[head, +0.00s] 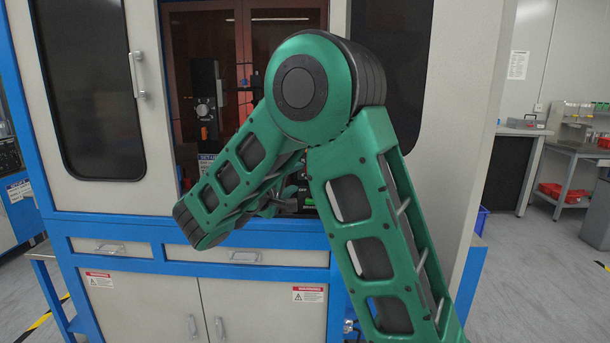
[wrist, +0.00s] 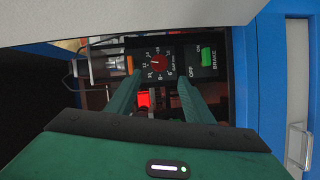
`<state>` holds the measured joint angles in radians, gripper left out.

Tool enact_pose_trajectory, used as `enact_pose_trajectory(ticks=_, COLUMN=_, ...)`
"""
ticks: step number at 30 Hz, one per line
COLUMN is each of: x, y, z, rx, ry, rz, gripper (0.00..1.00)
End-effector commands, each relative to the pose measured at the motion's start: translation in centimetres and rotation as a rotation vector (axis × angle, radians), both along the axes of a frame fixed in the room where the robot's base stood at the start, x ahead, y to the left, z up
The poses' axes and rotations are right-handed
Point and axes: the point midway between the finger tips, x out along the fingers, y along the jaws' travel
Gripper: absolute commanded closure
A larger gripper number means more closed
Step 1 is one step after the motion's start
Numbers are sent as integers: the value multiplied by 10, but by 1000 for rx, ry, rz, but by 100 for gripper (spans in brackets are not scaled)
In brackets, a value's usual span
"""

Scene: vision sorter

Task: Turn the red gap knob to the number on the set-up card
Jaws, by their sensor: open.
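The red gap knob (wrist: 160,60) sits in the middle of a black dial plate in the wrist view, with white numbers around it that appear turned sideways. Its exact setting is too small to read. My gripper (wrist: 159,82) is open, its two green fingers pointing at the dial from below, one on each side of the knob's line. The fingers look apart from the knob, with nothing between them. In the head view my arm hides the red knob.
A green brake switch (wrist: 207,57) is right of the dial in the wrist view. A red lit block (wrist: 143,99) is below the dial. A grey knob (head: 204,110) is on a black post inside the cabinet opening. The cabinet frame (head: 130,231) edges the opening.

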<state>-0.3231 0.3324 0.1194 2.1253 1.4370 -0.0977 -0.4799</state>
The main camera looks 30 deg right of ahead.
Motion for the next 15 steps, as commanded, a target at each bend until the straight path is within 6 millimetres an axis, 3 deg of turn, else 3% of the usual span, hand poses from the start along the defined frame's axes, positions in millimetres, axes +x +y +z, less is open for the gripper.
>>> enact_pose_trajectory(ticks=15, x=46, y=-70, z=-7, rx=4, ry=-3, rz=-5, gripper=53)
